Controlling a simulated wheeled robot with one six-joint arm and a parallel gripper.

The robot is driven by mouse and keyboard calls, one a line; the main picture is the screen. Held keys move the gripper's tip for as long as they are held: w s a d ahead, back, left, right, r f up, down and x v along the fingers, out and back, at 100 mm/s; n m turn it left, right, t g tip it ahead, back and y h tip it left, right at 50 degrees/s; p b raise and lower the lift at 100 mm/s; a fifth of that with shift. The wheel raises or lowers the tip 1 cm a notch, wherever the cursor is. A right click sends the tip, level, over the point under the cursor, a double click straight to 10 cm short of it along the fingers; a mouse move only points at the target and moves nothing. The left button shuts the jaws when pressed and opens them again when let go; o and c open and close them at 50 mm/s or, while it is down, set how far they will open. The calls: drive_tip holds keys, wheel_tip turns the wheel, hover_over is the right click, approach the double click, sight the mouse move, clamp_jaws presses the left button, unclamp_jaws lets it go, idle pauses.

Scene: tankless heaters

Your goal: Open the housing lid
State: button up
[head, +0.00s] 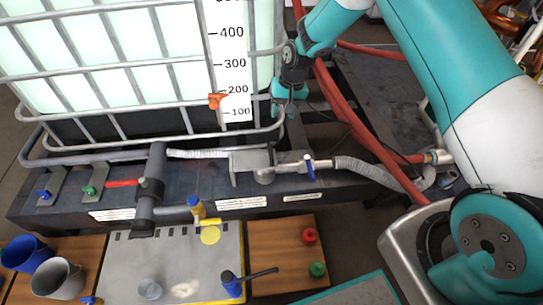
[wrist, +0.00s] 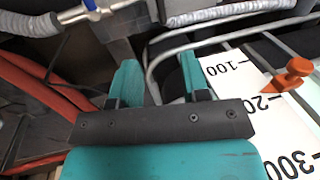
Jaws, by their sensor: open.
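My gripper (head: 287,101) is at the right front corner of the caged tank, above the dark bench. In the wrist view my gripper (wrist: 158,72) has its two teal fingers apart, with nothing between them. A grey metal housing (head: 250,162) sits in the pipe line on the bench, below and left of my gripper in the head view, apart from it. Its top looks closed, but it is too small to tell the lid from the body. In the wrist view a grey metal part (wrist: 119,40) shows beyond the left finger; I cannot tell whether it is the housing.
The tank's metal cage (head: 120,67) stands close beside my gripper, with an orange marker (head: 216,101) on its scale. A blue-handled valve (head: 310,167) and grey hose (head: 370,171) lie right of the housing. Red hoses (head: 340,107) run behind my gripper.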

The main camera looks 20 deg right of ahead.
sight(271, 151)
drive_tip(key=a+f+b, duration=0.1)
drive_tip(key=f, duration=0.4)
drive_tip(key=a+f+b, duration=0.1)
drive_tip(key=f, duration=0.5)
drive_tip(key=a+f+b, duration=0.1)
drive_tip(key=f+b, duration=0.1)
drive_tip(key=f, duration=0.4)
drive_tip(key=shift+w+a, duration=0.15)
drive_tip(key=shift+w, duration=0.2)
clamp_jaws()
